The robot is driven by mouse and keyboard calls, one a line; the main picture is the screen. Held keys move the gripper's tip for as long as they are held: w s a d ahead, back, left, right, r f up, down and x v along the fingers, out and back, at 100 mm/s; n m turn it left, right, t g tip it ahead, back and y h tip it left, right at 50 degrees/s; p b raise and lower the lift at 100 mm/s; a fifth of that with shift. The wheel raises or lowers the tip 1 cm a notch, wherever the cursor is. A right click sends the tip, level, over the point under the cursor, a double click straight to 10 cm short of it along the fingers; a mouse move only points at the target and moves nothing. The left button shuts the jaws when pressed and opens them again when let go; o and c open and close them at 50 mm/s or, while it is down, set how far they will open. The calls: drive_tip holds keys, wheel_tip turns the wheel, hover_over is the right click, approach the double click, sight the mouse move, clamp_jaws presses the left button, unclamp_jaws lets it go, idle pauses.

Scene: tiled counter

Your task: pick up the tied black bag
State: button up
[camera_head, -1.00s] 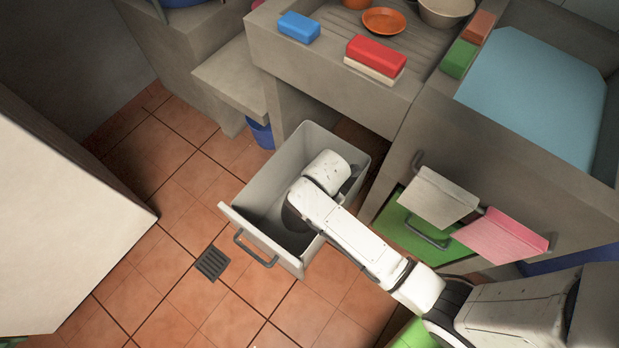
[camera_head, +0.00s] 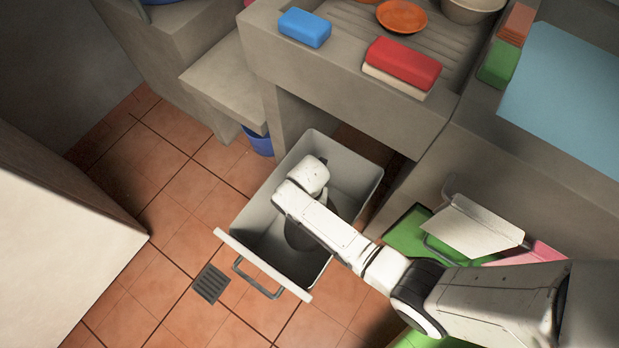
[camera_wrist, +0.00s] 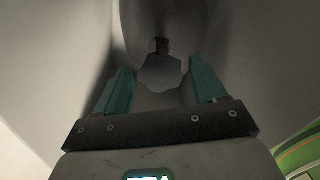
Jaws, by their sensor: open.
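The tied bag (camera_head: 299,238) is a dark grey rounded shape inside the open pale drawer (camera_head: 262,262), partly covered by my arm in the head view. In the wrist view the bag (camera_wrist: 165,18) looks grey, with a dark narrow knot (camera_wrist: 162,46) and a paler flared top (camera_wrist: 160,74). My gripper (camera_wrist: 160,66) is open, with its two teal fingers on either side of the flared top and visible gaps to it. I cannot tell how far the fingertips are from the knot in depth. In the head view my wrist hides the fingers.
The drawer walls (camera_head: 352,160) surround my gripper closely. The counter (camera_head: 290,75) above holds a blue sponge (camera_head: 305,27), a red block (camera_head: 403,62) and an orange dish (camera_head: 401,16). Tiled floor lies left, with a drain (camera_head: 210,283).

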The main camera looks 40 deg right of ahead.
wheel_tip(320, 180, down, 5)
drive_tip(key=shift+r+b, duration=0.15)
drive_tip(key=shift+b, duration=0.8)
clamp_jaws()
